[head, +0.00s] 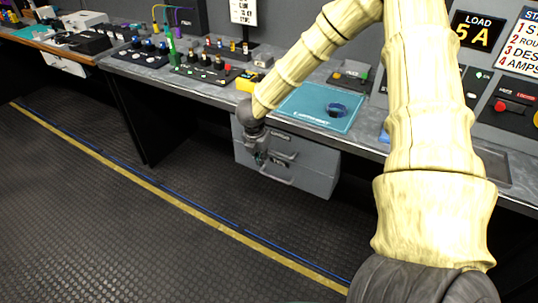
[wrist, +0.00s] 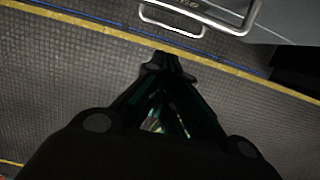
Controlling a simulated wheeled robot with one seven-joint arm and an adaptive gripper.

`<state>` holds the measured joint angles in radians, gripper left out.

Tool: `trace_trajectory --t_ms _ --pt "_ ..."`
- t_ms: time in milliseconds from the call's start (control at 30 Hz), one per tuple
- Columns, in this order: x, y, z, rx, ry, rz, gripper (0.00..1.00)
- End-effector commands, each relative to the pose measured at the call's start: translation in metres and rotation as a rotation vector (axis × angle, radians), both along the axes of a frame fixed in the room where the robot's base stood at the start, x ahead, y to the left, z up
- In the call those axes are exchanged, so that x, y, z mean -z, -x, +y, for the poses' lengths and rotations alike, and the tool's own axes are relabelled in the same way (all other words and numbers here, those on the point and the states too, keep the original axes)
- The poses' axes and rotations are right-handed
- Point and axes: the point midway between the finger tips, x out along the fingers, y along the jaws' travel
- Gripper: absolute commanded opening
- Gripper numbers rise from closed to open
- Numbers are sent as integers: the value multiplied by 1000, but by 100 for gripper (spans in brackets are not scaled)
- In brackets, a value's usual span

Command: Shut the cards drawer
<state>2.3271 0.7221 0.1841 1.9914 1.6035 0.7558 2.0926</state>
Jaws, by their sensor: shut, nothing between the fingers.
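A grey drawer unit (head: 312,172) hangs under the workbench, with metal bar handles on its front. Its labels are too small to read, so I cannot tell which drawer is the cards drawer or how far any drawer stands out. My gripper (head: 260,160) is at the left part of the drawer front, close to the handles, and hides some of it. In the wrist view, my shut, empty fingertips (wrist: 168,66) are over the floor, and a drawer handle (wrist: 172,27) is just above them in the picture. I cannot tell whether they touch the front.
A dark bench support (head: 150,120) stands left of the drawers. The ribbed floor (head: 110,225), with yellow and blue lines, is clear in front.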

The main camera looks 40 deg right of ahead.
Motion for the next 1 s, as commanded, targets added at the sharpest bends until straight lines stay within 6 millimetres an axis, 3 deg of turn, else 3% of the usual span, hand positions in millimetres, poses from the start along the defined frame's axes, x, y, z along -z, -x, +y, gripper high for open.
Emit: trace_trajectory --t_ms 533,767,1000 --pt "-77 8 12 7 -1 -3 0" --pt "-90 10 15 7 -2 -1 0" --pt "-90 11 16 -3 3 2 0"
